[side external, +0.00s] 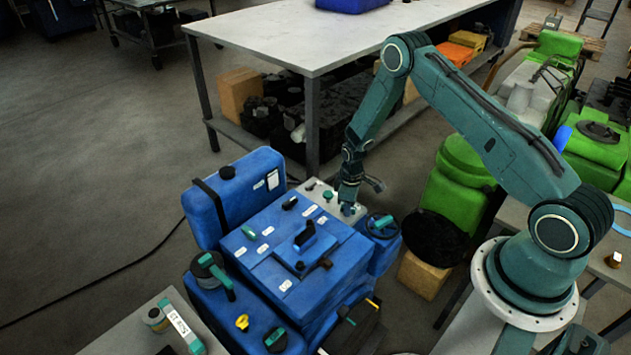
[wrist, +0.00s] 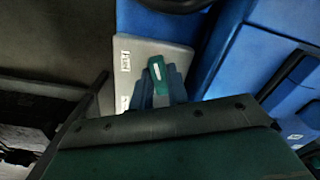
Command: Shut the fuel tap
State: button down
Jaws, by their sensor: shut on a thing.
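A blue diesel engine block (side external: 285,250) fills the lower middle of the side view. At its back right corner is a light grey panel (side external: 318,206) with small teal knobs. My gripper (side external: 347,207) points down at the panel's right end. In the wrist view my gripper (wrist: 160,92) is shut on a teal handle (wrist: 155,70) with a white stripe, over the grey panel (wrist: 135,50). The fingers hide the handle's lower part.
A blue tank (side external: 232,195) stands at the engine's back left. A round black cap with a teal lever (side external: 382,222) is right of my gripper. A white-topped workbench (side external: 300,35) stands behind. Green tanks (side external: 455,195) are to the right. The floor at left is clear apart from a cable.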

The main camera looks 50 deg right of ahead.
jog(key=shift+n, duration=6.4)
